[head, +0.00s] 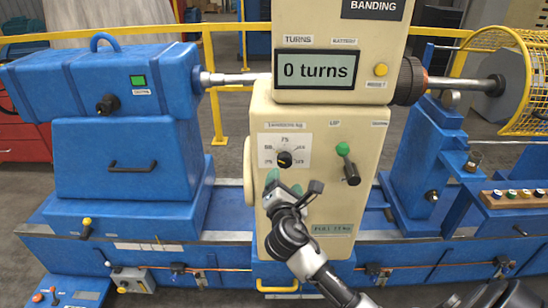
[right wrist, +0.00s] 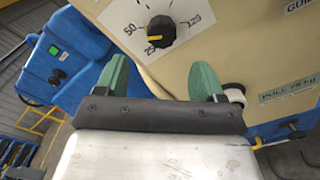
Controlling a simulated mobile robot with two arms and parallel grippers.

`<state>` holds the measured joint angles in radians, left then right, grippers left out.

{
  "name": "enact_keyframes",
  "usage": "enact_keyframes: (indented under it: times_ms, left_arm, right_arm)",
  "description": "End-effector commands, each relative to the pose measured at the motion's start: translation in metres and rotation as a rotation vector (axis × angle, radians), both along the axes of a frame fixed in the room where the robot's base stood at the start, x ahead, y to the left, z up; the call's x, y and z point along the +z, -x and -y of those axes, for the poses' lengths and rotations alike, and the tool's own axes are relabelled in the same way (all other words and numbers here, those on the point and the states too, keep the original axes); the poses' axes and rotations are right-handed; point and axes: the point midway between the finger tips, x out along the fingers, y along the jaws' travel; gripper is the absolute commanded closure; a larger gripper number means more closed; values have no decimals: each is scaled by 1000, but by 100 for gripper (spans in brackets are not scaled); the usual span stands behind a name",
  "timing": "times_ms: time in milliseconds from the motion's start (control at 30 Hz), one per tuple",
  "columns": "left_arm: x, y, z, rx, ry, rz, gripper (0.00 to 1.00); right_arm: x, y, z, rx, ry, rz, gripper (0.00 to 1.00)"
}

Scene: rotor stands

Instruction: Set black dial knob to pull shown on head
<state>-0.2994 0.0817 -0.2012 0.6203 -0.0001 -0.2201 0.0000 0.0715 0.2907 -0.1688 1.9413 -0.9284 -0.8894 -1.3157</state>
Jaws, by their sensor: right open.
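The black dial knob (head: 284,159) sits on a white scale plate (head: 270,142) on the front of the cream head. It shows closer in the right wrist view (right wrist: 161,30), with a yellow mark that seems to lie toward the 25 side. A greenish label (head: 332,229) lower on the head seems to read PULL 75 kg; it is partly visible in the right wrist view (right wrist: 288,92). My right gripper (head: 284,186) is open and empty just below the knob, its green fingertips (right wrist: 158,78) apart and not touching it. My left gripper is not in view.
A green-topped lever (head: 346,164) stands right of the dial. A display (head: 316,69) above reads 0 turns. A black wheel (head: 408,80) projects from the head's right side. A blue housing (head: 110,85) stands left, a yellow mesh guard (head: 500,75) right.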

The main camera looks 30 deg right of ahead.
Motion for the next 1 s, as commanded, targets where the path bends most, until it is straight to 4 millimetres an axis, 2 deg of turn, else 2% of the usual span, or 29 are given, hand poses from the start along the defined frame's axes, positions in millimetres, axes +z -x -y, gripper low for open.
enact_keyframes:
  times_ms: [200, 500, 700, 967, 1000]
  left_arm:
    - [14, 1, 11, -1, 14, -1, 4]
    - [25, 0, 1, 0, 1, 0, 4]
    - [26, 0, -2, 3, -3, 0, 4]
    - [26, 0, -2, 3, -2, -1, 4]
    - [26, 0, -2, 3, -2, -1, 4]
  right_arm:
    - [3, -34, 21, -1, -1, -1, 31]
    - [1, -73, 45, 0, -2, 0, 31]
    - [-1, -82, 50, 2, -4, 0, 31]
    - [-1, -82, 50, 2, -5, 0, 31]
    - [-1, -82, 50, 2, -5, 0, 35]
